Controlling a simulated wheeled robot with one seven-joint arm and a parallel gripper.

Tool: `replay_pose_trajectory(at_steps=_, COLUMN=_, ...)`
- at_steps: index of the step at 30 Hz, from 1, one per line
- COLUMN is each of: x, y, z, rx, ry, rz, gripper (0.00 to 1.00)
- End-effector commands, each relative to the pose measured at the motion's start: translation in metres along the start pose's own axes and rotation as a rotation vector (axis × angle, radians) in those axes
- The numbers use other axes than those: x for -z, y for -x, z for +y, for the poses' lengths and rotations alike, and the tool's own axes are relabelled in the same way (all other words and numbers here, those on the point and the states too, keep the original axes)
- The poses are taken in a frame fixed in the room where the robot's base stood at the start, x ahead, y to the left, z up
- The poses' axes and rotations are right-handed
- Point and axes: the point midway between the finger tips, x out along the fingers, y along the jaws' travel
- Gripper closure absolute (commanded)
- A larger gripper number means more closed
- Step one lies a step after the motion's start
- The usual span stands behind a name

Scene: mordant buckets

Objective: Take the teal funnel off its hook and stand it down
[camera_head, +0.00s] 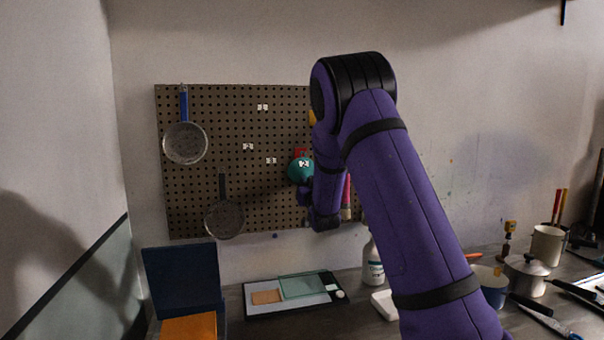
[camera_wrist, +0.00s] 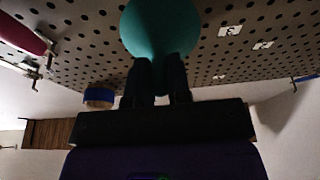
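The teal funnel (camera_head: 295,172) shows at the right part of the pegboard, partly hidden by my arm. In the wrist view the teal funnel (camera_wrist: 160,28) has its wide end at the top and narrows down to between my fingers. My gripper (camera_wrist: 160,72) has one finger on each side of the narrow part, close against it, and looks shut on it. The funnel is up against or just in front of the board. Its hook is hidden, and I cannot tell whether the funnel still hangs on it.
The brown pegboard (camera_head: 240,130) also holds two strainers (camera_head: 185,143) (camera_head: 224,219) at left and a pink-handled brush (camera_head: 347,195) near my arm. Below are a blue box (camera_head: 182,275), a tray (camera_head: 260,311) and a white bottle (camera_head: 372,268). Pots and tools crowd the right.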

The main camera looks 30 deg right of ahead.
Motion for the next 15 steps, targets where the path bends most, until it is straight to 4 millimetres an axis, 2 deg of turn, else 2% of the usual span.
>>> replay_pose_trajectory(at_steps=15, x=0.0003, y=0.0, z=0.0, rx=0.0, ry=0.0, rz=0.0, gripper=0.99)
